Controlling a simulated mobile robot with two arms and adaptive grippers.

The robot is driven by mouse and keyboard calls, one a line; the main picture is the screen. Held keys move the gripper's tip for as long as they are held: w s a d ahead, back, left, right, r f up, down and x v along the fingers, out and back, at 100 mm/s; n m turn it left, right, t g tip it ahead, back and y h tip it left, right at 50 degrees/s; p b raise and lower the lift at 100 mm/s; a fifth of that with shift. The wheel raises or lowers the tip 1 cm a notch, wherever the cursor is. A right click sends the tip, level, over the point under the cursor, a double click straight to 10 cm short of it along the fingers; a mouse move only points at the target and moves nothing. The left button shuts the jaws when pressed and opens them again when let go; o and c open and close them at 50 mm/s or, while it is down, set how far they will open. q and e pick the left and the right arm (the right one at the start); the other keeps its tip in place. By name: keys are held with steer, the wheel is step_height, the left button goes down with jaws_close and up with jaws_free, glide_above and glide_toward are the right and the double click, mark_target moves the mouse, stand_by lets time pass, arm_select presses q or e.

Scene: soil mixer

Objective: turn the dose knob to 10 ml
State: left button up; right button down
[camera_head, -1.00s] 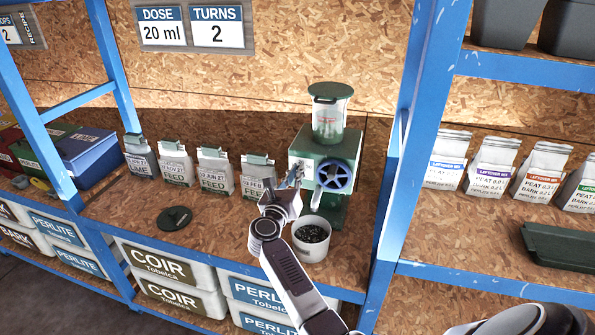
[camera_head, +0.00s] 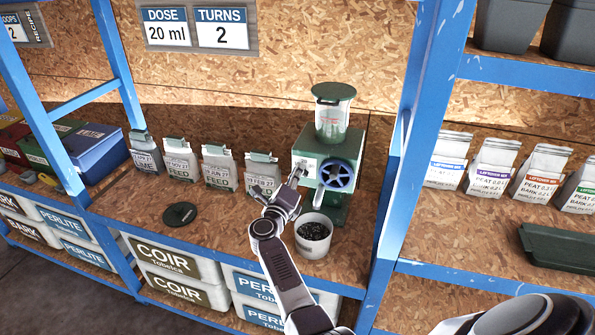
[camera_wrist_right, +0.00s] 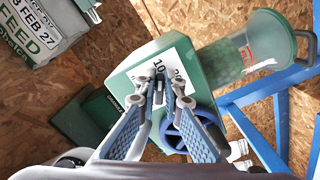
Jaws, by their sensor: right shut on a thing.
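A green dosing machine (camera_head: 318,142) stands on the shelf with a clear hopper (camera_head: 331,118) on top and a blue handwheel (camera_head: 336,175) on its front. It also shows in the wrist view (camera_wrist_right: 125,77), with a white dial label reading 10 and 20 (camera_wrist_right: 172,66). My right gripper (camera_head: 298,176) is at the left part of the machine's front. In the wrist view my right gripper's fingers (camera_wrist_right: 167,88) are closed together over the small dose knob just below the label. The fingertips mostly hide the knob, so its pointing direction is unclear. My left gripper is not in view.
A white pot with dark contents (camera_head: 313,238) stands below the machine's front, close to my right arm. Several feed bags (camera_head: 219,168) stand to the left. A dark round lid (camera_head: 180,214) lies on the shelf. A blue post (camera_head: 412,140) rises to the right. Signs (camera_head: 196,28) read DOSE 20 ml, TURNS 2.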

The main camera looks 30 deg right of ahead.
steer(key=shift+n, duration=0.3)
steer(key=c, duration=2.1)
jaws_free()
steer(key=shift+a, duration=0.1)
